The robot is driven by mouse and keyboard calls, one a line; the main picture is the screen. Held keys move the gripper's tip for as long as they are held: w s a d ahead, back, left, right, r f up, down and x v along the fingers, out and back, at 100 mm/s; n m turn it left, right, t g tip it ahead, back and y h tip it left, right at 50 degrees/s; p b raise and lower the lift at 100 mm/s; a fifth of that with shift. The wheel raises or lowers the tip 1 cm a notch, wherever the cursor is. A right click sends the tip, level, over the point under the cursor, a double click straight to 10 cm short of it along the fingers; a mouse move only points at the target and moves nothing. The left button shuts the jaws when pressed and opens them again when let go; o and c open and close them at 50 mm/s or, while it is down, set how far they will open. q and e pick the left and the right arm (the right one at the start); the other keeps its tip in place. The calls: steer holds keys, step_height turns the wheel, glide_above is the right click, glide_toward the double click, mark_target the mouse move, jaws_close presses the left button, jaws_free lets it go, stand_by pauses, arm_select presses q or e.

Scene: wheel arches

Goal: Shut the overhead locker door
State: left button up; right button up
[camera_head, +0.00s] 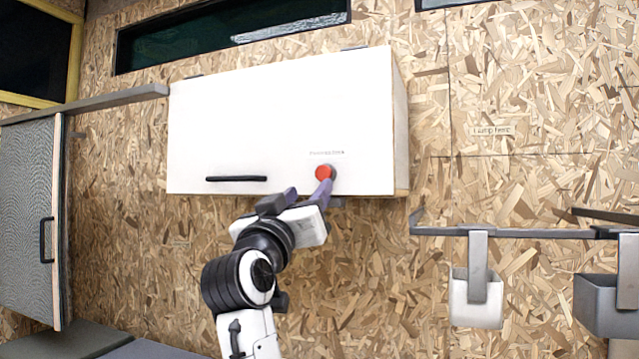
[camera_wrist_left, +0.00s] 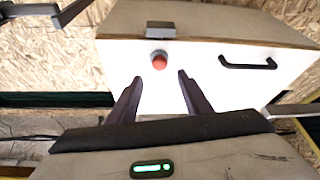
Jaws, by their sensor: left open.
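The overhead locker is a white box on the chipboard wall. Its white door (camera_head: 270,120) faces me and looks flush with the box in the head view. The door has a black bar handle (camera_head: 236,179) and a round red button (camera_head: 323,172) near its lower edge. My left gripper (camera_head: 308,189) is at the door's lower edge, with one finger overlapping the button's lower side. In the left wrist view its fingers (camera_wrist_left: 160,76) are apart and empty, with the red button (camera_wrist_left: 159,61) just beyond the tips. Contact cannot be told. My right gripper is not in view.
A grey rail (camera_head: 510,233) on the right carries a white bin (camera_head: 476,300) and a grey bin (camera_head: 607,305). A grey cabinet door (camera_head: 28,220) with a handle stands at the left under a grey bar (camera_head: 90,103). The wall below the locker is bare.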

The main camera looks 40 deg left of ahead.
mark_target(322, 175)
arm_select(q)
steer(key=x, duration=0.8)
steer(key=shift+w+a, duration=0.1)
steer(key=shift+w, duration=0.3)
steer(key=shift+c, duration=0.6)
